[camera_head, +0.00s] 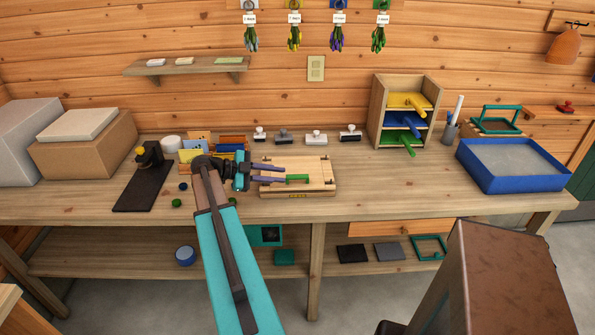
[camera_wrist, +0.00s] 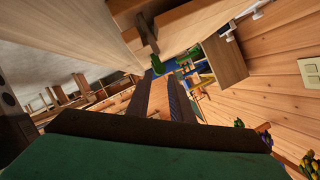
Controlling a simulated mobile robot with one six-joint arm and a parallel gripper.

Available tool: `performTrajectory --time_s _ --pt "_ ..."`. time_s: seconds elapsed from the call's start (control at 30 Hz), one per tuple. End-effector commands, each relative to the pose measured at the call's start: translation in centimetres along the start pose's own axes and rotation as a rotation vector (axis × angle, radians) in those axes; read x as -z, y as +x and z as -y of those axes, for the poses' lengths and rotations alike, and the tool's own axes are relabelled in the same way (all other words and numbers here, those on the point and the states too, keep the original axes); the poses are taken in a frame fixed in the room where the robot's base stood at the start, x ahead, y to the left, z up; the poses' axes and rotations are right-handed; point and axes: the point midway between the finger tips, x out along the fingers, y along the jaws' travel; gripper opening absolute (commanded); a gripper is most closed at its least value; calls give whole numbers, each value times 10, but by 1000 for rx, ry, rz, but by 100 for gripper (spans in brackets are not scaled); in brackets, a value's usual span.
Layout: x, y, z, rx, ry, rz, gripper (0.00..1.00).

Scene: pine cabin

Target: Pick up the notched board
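A pale wooden board (camera_head: 318,186) lies flat on the workbench near the middle, with small dark fittings at its corners. It looks like the notched board, but I cannot make out notches clearly. A green bar-shaped piece (camera_head: 298,178) shows on top of it. My gripper (camera_head: 284,175) reaches in from the left, with its two purple fingers apart over the board's left part. The green piece is close to the fingertips; I see no grip on it. In the wrist view, pale wood with a dark fitting (camera_wrist: 144,36) shows beyond the fingers (camera_wrist: 160,92).
Several stamp-like blocks (camera_head: 316,137) stand behind the board. A wooden rack (camera_head: 378,105) with coloured handled pieces stands back right, and a blue tray (camera_head: 515,184) lies far right. A black stand (camera_head: 140,190) is left of my arm. The bench right of the board is clear.

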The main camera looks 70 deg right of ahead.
Motion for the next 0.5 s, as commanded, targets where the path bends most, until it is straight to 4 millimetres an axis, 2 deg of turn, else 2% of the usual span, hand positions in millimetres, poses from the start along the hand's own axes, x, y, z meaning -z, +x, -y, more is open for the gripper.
performTrajectory --time_s 0.13,0.5 --pt "0 8 0 0 0 0 20" --pt "1 9 0 -1 1 0 20"
